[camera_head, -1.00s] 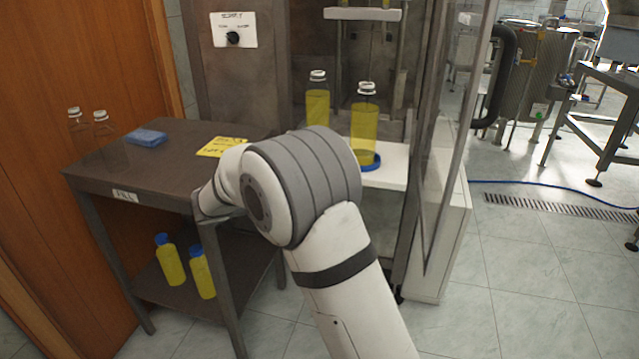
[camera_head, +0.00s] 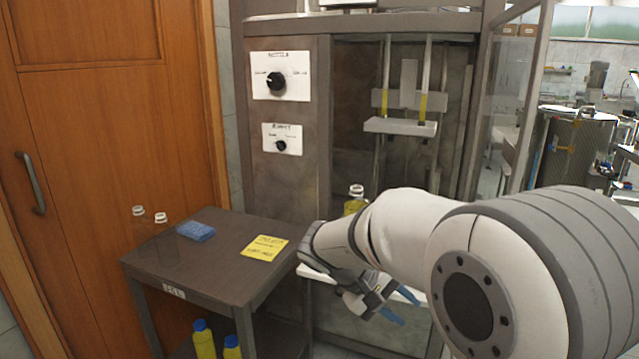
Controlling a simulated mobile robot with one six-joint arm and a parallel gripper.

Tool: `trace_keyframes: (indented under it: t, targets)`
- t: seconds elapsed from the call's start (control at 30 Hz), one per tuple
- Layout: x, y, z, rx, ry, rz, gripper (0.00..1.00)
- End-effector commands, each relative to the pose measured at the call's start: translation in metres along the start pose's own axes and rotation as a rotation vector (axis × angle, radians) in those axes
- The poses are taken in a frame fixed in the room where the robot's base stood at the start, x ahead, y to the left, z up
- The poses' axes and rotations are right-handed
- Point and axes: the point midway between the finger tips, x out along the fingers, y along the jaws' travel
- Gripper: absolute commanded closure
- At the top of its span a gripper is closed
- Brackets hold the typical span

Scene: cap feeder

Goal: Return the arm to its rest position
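My white and grey arm fills the lower right of the head view and reaches left and down. My gripper (camera_head: 400,306) hangs in front of the machine's white shelf. Its two blue fingertips stand apart, and no object shows between them.
A dark side table (camera_head: 222,262) at left holds two clear empty bottles (camera_head: 160,235), a blue sponge (camera_head: 196,231) and a yellow note (camera_head: 264,248). Yellow bottles with blue caps (camera_head: 203,340) stand below. The machine (camera_head: 290,210) has two knobs; a wooden door (camera_head: 110,150) stands left.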

Motion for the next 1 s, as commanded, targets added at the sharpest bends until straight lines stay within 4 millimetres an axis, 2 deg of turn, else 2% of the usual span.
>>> trace_keyframes:
  t: [0.03,0.2,0.4,0.5,0.63,1.0]
  targets:
    - [-0.018,0.023,0.027,0.025,0.004,-0.075,0.68]
    - [-0.044,0.040,0.092,0.105,0.048,-0.329,0.68]
    - [-0.085,0.051,0.151,0.244,0.149,-0.581,0.68]
    - [-0.103,0.054,0.169,0.314,0.204,-0.668,0.68]
    - [-0.117,0.056,0.182,0.380,0.256,-0.737,0.68]
    - [-0.120,0.053,0.186,0.414,0.283,-0.769,0.68]
